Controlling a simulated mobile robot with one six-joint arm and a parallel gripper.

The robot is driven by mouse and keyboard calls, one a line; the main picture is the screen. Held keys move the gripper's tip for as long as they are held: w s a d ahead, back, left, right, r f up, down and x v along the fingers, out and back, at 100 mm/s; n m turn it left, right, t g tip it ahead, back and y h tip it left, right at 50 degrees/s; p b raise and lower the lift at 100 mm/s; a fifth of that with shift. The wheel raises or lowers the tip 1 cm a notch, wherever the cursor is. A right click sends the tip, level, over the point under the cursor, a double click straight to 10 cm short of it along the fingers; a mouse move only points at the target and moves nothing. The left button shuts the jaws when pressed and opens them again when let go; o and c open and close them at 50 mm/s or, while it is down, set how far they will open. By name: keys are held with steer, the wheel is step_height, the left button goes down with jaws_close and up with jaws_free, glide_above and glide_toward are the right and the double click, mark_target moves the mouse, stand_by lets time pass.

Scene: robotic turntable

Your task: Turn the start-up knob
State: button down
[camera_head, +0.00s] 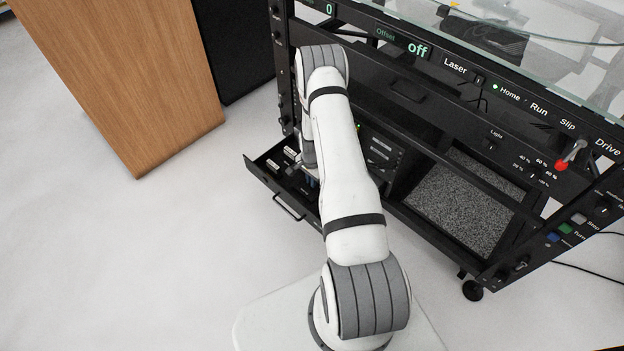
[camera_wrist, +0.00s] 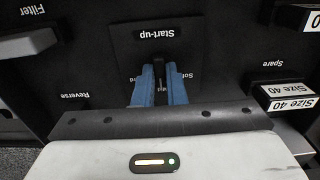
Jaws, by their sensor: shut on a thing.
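In the wrist view, the dark start-up plate (camera_wrist: 126,46) carries an upside-down "Start-up" label and partly covered smaller lettering. My gripper (camera_wrist: 160,72) has two blue fingers close together over the lower middle of this plate. They are shut on the start-up knob, which is dark and mostly hidden between the fingertips; its turn angle cannot be read. In the head view, the open drawer (camera_head: 289,207) sticks out from the rack's lower left. My arm reaches down into it, and a bit of blue finger (camera_head: 312,181) shows there; the knob is hidden.
White-faced blocks marked "Size 40" (camera_wrist: 289,88) stand right of the gripper, and a pale block (camera_wrist: 28,42) stands to the left. The rack front (camera_head: 405,92) rises beside my arm. A wooden cabinet (camera_head: 135,75) stands at left. The floor in front is clear.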

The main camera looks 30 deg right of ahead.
steer(key=shift+w+r, duration=0.1)
steer(key=shift+w, duration=0.1)
steer(key=c, duration=1.5)
jaws_free()
steer(key=shift+s, duration=0.1)
step_height(320, 180, up, 8)
steer(key=shift+f+p, duration=0.15)
steer(key=shift+p, duration=1.05)
